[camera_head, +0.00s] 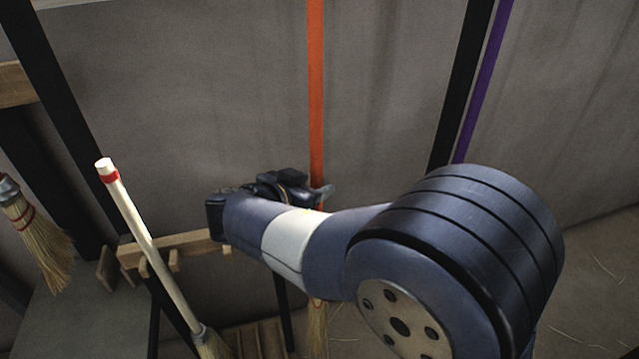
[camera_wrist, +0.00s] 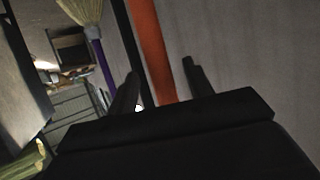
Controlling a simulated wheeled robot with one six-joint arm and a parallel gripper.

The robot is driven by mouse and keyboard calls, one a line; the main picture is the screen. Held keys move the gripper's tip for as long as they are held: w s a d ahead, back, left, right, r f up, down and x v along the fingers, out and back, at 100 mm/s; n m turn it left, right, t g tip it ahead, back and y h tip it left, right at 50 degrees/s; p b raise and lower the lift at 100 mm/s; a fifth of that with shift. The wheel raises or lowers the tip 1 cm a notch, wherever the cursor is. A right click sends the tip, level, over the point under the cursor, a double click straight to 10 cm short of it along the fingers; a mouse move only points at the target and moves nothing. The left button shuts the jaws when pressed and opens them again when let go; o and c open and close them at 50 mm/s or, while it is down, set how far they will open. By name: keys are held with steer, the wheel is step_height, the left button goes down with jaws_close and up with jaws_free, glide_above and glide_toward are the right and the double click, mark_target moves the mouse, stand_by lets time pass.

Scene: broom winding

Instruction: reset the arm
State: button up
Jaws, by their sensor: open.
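My gripper (camera_head: 322,194) is at the end of my arm in the middle of the head view. In the wrist view my gripper (camera_wrist: 160,70) shows two dark fingers standing apart, open. A broom with an orange handle (camera_head: 316,90) stands upright at the gripper, and its straw (camera_head: 318,325) shows below my arm. In the wrist view the orange handle (camera_wrist: 150,45) runs through the gap seen between the fingers. Whether it touches either finger cannot be told. My forearm hides the middle of this broom.
A white-handled broom (camera_head: 150,240) leans at left, near a wooden peg rack (camera_head: 190,240). A small straw broom (camera_head: 35,230) hangs at far left. A purple handle (camera_head: 483,80) stands beside a black post (camera_head: 461,85) at right. A grey wall (camera_head: 210,90) lies behind.

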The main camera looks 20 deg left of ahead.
steer(key=v, duration=0.7)
steer(key=x, duration=0.3)
steer(key=p+x, duration=0.1)
steer(key=x, duration=0.3)
steer(key=p+x, duration=0.1)
steer(key=x, duration=0.2)
steer(key=shift+w+d+r, duration=0.15)
steer(key=shift+w, duration=0.2)
steer(key=shift+s+r+p, duration=0.1)
steer(key=shift+s+p, duration=0.05)
steer(key=shift+p, duration=0.2)
steer(key=shift+f+b, duration=0.5)
steer(key=shift+b, duration=0.55)
